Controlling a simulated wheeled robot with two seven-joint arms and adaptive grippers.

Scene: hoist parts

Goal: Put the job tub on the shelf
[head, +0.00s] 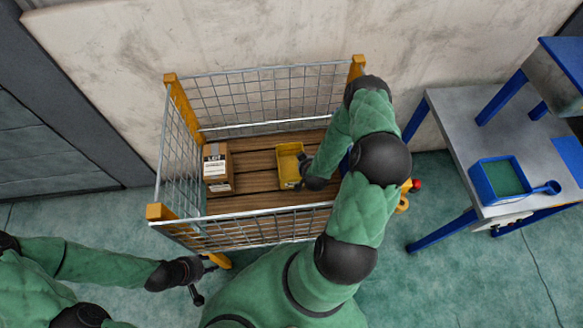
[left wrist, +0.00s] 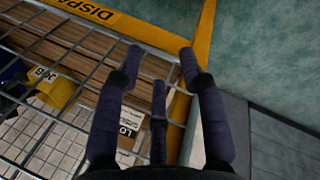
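The yellow job tub (head: 289,172) stands on the wooden floor of a wire-mesh cage. Part of it, with a label reading "JOB", shows through the mesh in the left wrist view (left wrist: 62,92). My right gripper (head: 305,166) is down inside the cage at the tub's right side. Its fingers are small and dark, and I cannot tell whether they grip the tub. My left gripper (head: 205,278) is outside the cage near its front left corner. Its fingers are spread and empty in the left wrist view (left wrist: 160,65). A raised grey shelf (head: 552,82) with blue legs stands at the far right.
A cardboard box (head: 216,165) labelled "LOT" is on the cage floor, left of the tub. The mesh walls (head: 180,150) and orange posts surround both. On the grey bench (head: 455,112) at right sits a blue tray (head: 480,183) with green inside.

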